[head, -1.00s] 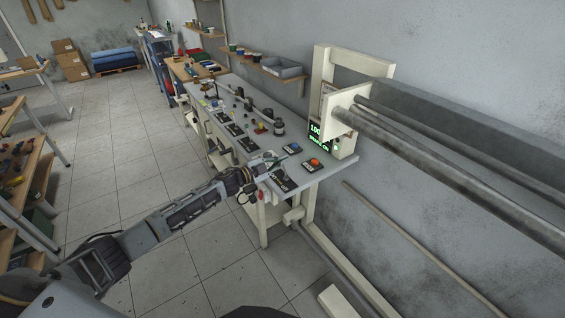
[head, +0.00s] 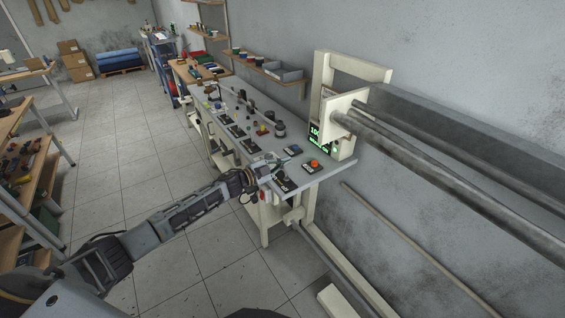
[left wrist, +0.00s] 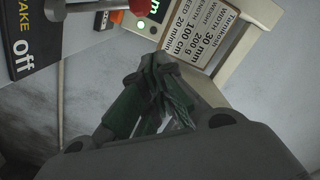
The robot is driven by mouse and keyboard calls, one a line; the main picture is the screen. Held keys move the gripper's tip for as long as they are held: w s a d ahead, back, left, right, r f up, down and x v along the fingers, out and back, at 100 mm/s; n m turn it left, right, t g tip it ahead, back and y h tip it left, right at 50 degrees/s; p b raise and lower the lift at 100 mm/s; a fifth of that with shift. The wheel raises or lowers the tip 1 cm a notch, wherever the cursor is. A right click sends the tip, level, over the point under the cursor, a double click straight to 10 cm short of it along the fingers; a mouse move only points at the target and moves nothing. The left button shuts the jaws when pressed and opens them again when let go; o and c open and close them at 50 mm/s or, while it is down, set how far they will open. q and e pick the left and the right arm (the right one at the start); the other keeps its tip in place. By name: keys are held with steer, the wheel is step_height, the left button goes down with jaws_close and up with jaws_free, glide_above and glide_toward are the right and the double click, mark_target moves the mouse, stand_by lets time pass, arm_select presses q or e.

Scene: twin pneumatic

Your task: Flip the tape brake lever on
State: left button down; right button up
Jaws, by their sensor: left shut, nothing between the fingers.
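The brake lever's dark plate (left wrist: 22,42), with letters ending in "AKE" and the word "Off", is at the upper left of the left wrist view. A grey rod (left wrist: 98,7) with a red knob (left wrist: 141,5) crosses the top edge, cut off by the frame. In the head view a dark labelled plate (head: 286,184) lies at the bench's near end, partly covered by my left gripper (head: 272,163). My left gripper also shows in the wrist view (left wrist: 152,95), green fingers shut and empty, apart from the knob in that picture. My right gripper is not in view.
An orange-red button (head: 313,163) and a blue control (head: 292,150) are close to my gripper. Several other controls line the bench.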

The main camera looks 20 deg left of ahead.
arm_select(q)
steer(key=b+v, duration=0.1)
steer(key=v, duration=0.9)
steer(key=shift+s+d+b, duration=0.2)
steer(key=shift+b, duration=0.15)
steer(key=shift+r, duration=0.2)
stand_by(0.6)
